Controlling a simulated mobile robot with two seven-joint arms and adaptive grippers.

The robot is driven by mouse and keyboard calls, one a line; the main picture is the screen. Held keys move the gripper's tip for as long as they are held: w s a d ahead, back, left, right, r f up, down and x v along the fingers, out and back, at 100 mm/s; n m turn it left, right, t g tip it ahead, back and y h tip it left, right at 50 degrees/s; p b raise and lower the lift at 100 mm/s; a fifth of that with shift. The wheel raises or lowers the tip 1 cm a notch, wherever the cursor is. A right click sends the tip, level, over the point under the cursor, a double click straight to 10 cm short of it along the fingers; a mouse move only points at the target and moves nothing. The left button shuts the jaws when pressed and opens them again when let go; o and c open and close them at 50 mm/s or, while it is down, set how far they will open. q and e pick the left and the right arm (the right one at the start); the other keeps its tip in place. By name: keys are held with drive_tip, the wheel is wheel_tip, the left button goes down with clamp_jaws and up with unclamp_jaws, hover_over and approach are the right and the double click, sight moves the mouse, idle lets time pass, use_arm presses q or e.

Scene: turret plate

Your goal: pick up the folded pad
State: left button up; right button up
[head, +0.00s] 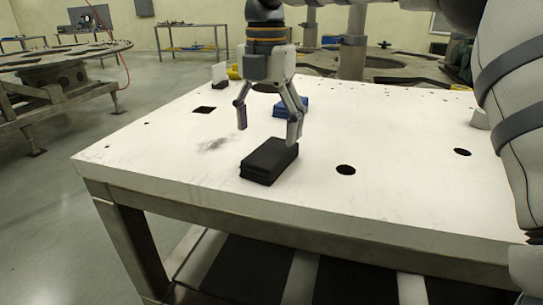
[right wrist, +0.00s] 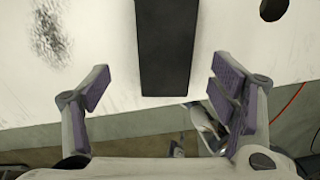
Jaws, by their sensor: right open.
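The folded pad (head: 268,161) is a black, layered block lying flat near the front edge of the white table. My right gripper (head: 268,135) is open and points down above it, with its two fingers spread apart and empty. In the right wrist view the dark pad (right wrist: 167,48) lies at the top centre, beyond and between the purple-lined fingers (right wrist: 162,82), with a gap to each side. The fingers do not appear to touch it. My left gripper does not show.
The white table (head: 210,170) has a square hole (head: 204,109) and round holes, one (head: 346,170) right of the pad. A blue folded item (head: 290,106) lies behind the gripper. A small block with an upright white card (head: 219,76) stands at the back left.

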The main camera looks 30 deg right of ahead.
sight(271, 151)
drive_tip(key=f, duration=0.4)
drive_tip(key=shift+s+d+f, duration=0.25)
drive_tip(key=shift+s+f, duration=0.05)
drive_tip(key=shift+f, duration=0.45)
drive_tip(key=c, duration=1.3)
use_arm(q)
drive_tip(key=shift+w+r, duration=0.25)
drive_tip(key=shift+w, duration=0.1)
use_arm(e)
drive_tip(key=shift+o, duration=0.2)
drive_tip(key=shift+r, duration=0.1)
